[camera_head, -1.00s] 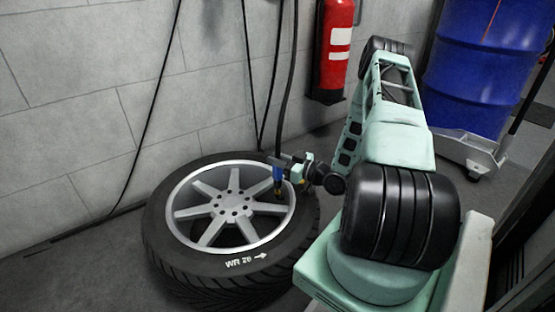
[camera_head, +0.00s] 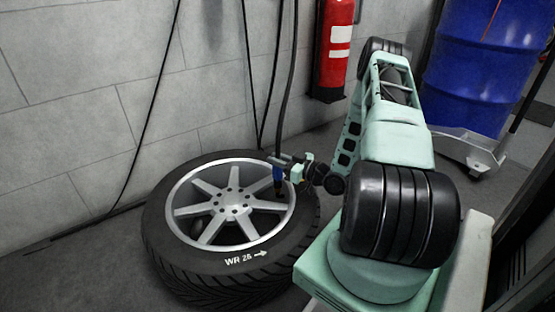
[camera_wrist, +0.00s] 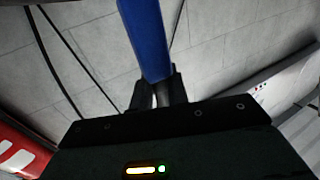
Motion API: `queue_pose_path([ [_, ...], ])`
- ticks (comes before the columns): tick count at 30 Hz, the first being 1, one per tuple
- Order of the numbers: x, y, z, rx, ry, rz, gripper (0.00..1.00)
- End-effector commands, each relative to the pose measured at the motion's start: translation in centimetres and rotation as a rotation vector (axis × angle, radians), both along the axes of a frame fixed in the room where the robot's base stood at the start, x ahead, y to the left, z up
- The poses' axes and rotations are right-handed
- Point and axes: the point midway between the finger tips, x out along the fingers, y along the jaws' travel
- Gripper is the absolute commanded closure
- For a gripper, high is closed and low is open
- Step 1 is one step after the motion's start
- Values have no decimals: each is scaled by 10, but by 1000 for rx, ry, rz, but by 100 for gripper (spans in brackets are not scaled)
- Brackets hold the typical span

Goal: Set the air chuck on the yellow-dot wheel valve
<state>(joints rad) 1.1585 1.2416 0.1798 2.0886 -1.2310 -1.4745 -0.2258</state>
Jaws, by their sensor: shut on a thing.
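The wheel (camera_head: 161,222) lies flat on the floor by the wall, a black tyre around a silver spoked rim. My gripper (camera_head: 279,168) is at the right inner side of the rim, shut on the blue air chuck (camera_head: 277,174). The chuck points down over the rim edge, with a dark hose rising from it. In the wrist view the blue chuck body (camera_wrist: 148,40) stands between the two dark fingers (camera_wrist: 158,92). The chuck's lower end is small and dark in the head view. I cannot make out the valve or a yellow dot, nor whether the chuck touches anything.
A red fire extinguisher (camera_head: 333,50) hangs on the grey block wall (camera_head: 100,90) behind the wheel. A blue drum (camera_head: 478,65) stands on a wheeled dolly (camera_head: 470,150) at the back right. Dark cables hang along the wall. The floor left of the wheel is clear.

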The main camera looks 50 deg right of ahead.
Motion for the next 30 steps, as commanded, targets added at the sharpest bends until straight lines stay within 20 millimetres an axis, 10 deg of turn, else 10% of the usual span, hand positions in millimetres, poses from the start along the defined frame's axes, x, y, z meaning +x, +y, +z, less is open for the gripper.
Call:
queue_pose_path([
  [30,0,0,10,0,-1,0,100],
])
